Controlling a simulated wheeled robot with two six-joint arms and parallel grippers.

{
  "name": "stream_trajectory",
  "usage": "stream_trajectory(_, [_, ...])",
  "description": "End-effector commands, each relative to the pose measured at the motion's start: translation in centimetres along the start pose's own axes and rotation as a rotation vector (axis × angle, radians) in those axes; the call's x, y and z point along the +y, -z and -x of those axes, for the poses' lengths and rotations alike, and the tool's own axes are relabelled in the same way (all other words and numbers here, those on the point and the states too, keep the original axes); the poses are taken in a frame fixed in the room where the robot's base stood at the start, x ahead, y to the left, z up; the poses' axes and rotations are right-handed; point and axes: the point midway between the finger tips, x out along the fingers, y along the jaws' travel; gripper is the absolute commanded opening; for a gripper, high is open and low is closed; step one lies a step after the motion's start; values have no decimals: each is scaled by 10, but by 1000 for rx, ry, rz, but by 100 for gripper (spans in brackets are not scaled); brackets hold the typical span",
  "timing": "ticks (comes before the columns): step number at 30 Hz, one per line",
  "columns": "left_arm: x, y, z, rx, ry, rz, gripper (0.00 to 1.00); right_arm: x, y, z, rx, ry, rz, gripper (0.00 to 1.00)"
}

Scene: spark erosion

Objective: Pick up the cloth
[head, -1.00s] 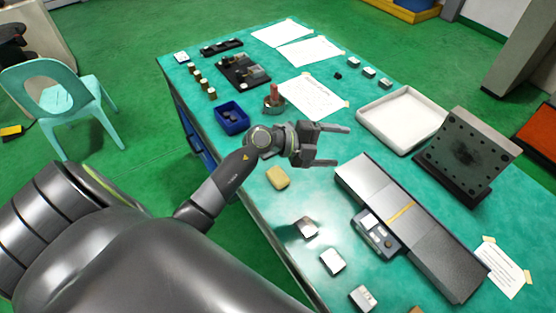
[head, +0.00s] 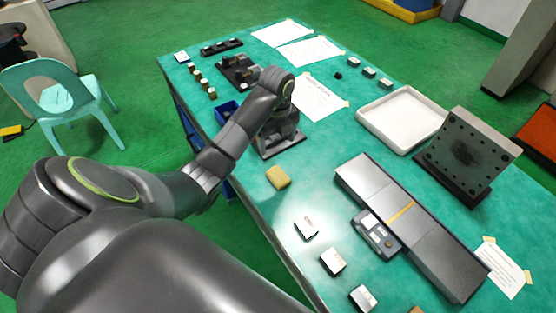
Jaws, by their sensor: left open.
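A small yellow pad (head: 278,177), which looks like the folded cloth, lies flat on the green table top near its left edge. My left gripper (head: 283,147) points down over the table just behind the pad, apart from it in the picture. It is open, and nothing shows between its fingers. Its height above the table is hard to tell. My right gripper is not in view.
A blue bin (head: 227,112) is partly hidden behind my left arm. A long grey metal device (head: 360,178) and a white tray (head: 402,120) lie to the right. Several small metal blocks (head: 333,261) sit at the front. A dark drilled plate (head: 466,150) stands tilted at right.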

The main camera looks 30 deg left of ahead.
Motion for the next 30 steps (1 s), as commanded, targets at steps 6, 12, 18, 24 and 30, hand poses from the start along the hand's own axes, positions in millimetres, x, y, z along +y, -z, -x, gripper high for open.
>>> stream_trajectory(6, [0,0,-31,1,1,-2,78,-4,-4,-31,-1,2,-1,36])
stream_trajectory(12, [0,1,-53,2,2,-3,78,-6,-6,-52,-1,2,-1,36])
stream_trajectory(18, [-1,1,-75,2,2,-3,78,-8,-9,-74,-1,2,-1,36])
stream_trajectory(24, [-1,1,-97,2,2,-3,78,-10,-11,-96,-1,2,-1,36])
stream_trajectory(30, [-1,1,-110,2,3,-3,78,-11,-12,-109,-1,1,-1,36])
